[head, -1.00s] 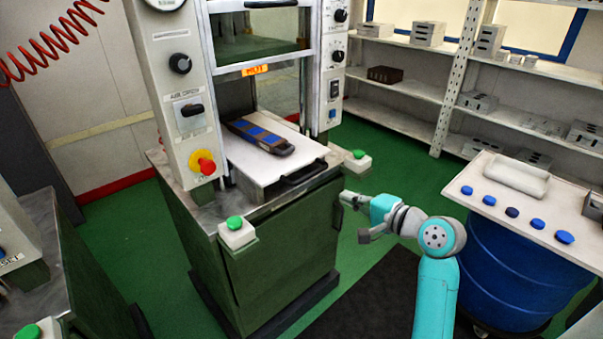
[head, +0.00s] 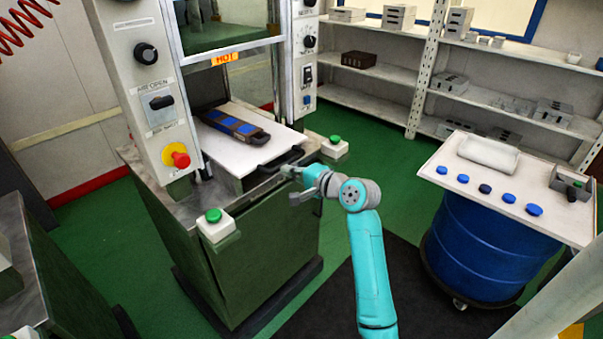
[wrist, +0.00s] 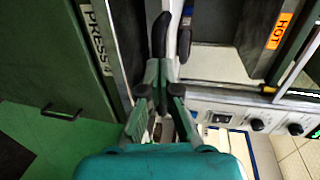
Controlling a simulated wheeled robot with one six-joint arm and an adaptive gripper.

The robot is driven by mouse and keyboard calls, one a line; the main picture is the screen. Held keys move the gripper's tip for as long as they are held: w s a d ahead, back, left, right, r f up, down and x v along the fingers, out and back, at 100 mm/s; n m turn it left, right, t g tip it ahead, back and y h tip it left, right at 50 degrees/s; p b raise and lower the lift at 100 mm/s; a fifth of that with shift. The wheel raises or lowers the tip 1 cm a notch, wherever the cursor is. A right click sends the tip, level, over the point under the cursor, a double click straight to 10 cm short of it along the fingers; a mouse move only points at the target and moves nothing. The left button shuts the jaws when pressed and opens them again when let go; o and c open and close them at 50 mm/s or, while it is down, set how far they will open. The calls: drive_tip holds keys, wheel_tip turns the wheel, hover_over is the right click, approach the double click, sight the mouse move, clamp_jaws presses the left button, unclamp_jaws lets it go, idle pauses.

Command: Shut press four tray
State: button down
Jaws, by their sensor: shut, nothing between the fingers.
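The press tray (head: 238,160) is a pale, flat plate slid out of the front of the press. It has a black handle (head: 283,160) on its front edge. A dark mould with blue cavities (head: 236,127) lies on it. My gripper (head: 288,171) is at the front of the tray, close to the right part of the handle. It also shows in the wrist view (wrist: 163,80), shut and empty, with a dark bar like the handle just beyond the fingers. I cannot tell whether they touch. The "PRESS 4" label (wrist: 97,40) shows on the green cabinet in the wrist view.
The press (head: 152,110) has uprights on both sides of the tray and an orange HOT sign (head: 225,59). Green-button boxes stand at its front left (head: 215,225) and right (head: 334,147). A blue drum (head: 478,245) carries a white board with blue pieces. Green floor lies between.

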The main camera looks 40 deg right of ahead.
sight(259, 154)
drive_tip(key=shift+w, duration=0.3)
drive_tip(key=x, duration=0.3)
drive_tip(key=r+x, duration=0.1)
drive_tip(key=x, duration=0.2)
drive_tip(key=r+x, duration=0.1)
drive_tip(key=x, duration=0.2)
drive_tip(key=shift+w+d+f, duration=0.1)
drive_tip(key=shift+w, duration=0.55)
